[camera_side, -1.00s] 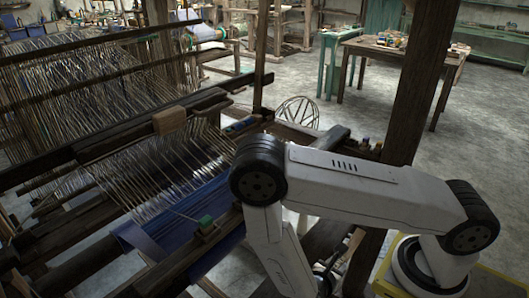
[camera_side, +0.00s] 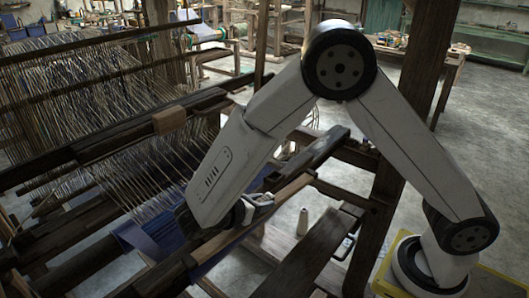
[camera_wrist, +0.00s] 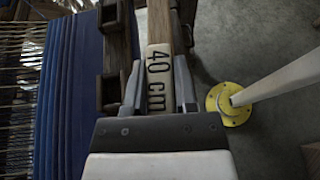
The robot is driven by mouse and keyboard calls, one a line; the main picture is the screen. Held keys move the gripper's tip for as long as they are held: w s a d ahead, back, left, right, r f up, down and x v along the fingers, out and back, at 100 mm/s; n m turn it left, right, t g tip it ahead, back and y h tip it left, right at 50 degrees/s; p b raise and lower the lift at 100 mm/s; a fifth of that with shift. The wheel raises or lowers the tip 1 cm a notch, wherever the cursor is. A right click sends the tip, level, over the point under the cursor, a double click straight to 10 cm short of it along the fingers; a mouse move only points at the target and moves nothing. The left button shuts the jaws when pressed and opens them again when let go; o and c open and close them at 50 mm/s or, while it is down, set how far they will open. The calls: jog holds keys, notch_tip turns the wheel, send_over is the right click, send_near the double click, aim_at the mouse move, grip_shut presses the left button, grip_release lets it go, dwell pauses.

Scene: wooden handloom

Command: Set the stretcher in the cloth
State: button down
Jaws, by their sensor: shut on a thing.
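My gripper (camera_wrist: 158,85) is shut on the stretcher, a wooden bar whose pale band (camera_wrist: 158,70) reads "40 cm" in the wrist view. In the side view my gripper (camera_side: 258,204) reaches down at the loom's front, and the stretcher (camera_side: 288,192) runs slantwise through it. The blue cloth (camera_wrist: 82,90) lies left of my gripper in the wrist view, with a dark wooden beam between them. In the side view the cloth (camera_side: 150,238) is partly hidden by my arm. The stretcher appears beside the cloth; its far ends and any contact are unclear.
The warp threads (camera_side: 155,175) spread behind the cloth. The dark notched loom beam (camera_wrist: 115,45) runs close along my gripper's left side. A cone of pale thread (camera_side: 303,221) stands near the bench (camera_side: 300,265). A yellow round foot (camera_wrist: 232,104) with a pale post is on the right.

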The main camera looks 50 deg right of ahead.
notch_tip(320, 180, up, 10)
jog(key=w+a+m+g, duration=0.1)
jog(key=w, duration=0.2)
jog(key=w+d+f+n+t, duration=0.2)
jog(key=w+f, duration=0.4)
jog(key=w, duration=0.2)
jog(key=shift+w+d+f, duration=0.15)
jog(key=shift+w+f, duration=0.15)
jog(key=shift+f, duration=0.2)
jog(key=shift+f, duration=3.75)
jog(key=shift+f, duration=0.2)
jog(key=shift+c, duration=1.6)
grip_release()
jog(key=shift+s+f, duration=0.1)
jog(key=shift+v, duration=3.95)
